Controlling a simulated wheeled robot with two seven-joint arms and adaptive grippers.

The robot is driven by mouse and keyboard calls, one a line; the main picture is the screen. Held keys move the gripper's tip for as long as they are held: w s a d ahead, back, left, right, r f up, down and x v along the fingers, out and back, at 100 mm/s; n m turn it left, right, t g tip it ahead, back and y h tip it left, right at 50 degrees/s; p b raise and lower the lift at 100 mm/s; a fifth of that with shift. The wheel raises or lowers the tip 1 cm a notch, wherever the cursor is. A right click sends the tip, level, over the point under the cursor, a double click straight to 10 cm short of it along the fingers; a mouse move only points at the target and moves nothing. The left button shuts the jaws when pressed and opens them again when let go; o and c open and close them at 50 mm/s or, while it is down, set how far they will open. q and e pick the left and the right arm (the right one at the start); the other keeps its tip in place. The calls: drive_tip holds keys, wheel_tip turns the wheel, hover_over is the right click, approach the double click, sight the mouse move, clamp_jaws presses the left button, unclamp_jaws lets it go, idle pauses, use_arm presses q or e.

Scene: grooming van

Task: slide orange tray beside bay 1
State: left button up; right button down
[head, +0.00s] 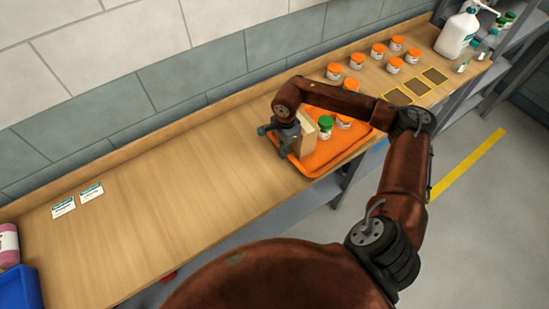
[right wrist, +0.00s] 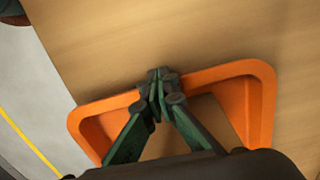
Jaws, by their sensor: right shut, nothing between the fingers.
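The orange tray (head: 318,169) lies on the wooden counter, right of centre in the head view. It carries a cardboard box (head: 309,134), a green-lidded jar (head: 325,127) and at least one orange-lidded jar (head: 345,122). My right arm hides part of the tray. My right gripper (head: 268,133) is shut and empty at the tray's left end. In the right wrist view the closed fingertips (right wrist: 157,78) are at the tray's rim (right wrist: 262,95); I cannot tell whether they touch it. My left gripper is out of view.
Several orange-lidded jars (head: 378,51) stand behind the squares. A white pump bottle (head: 457,36) is at the far right. Two small cards (head: 91,192) lie on the left counter. A blue bin (head: 20,290) and pink bottle (head: 9,244) are at the left edge. The counter between is clear.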

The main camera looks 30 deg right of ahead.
drive_tip(key=shift+a, duration=0.1)
drive_tip(key=a, duration=0.4)
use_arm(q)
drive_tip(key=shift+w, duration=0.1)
use_arm(e)
wheel_tip(320, 180, up, 10)
drive_tip(key=shift+d, duration=0.15)
idle(0.4)
